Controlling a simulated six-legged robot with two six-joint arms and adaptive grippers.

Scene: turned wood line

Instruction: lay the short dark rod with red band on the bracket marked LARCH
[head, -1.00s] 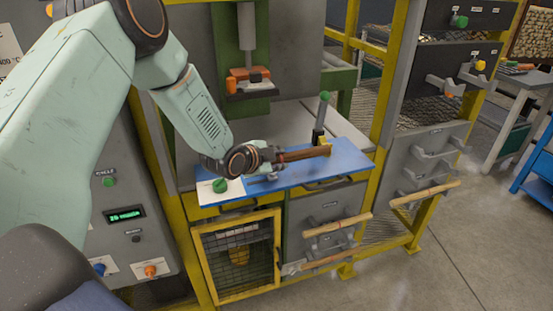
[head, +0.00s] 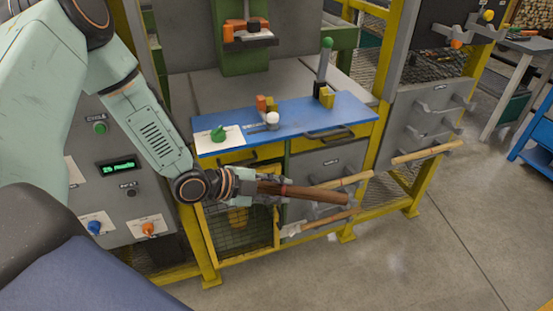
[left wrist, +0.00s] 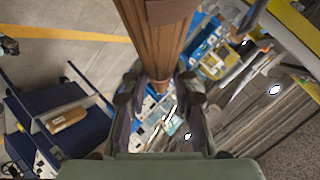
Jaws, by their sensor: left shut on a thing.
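My left gripper (head: 238,186) is shut on the near end of a dark brown rod with a red band (head: 318,194). It holds the rod roughly level, pointing right, in front of the cabinet below the blue shelf. The band shows close to the fingers. In the left wrist view the dark rod (left wrist: 157,35) runs up from between the gripper's fingers (left wrist: 160,105). Grey brackets sit on the cabinet fronts, some bearing pale rods. The bracket labels are too small to read, so I cannot tell which is LARCH. My right gripper is not in view.
Pale rods (head: 428,153) stick out from the right brackets (head: 430,125). A yellow mesh door (head: 207,240) is below. The floor in front is clear.

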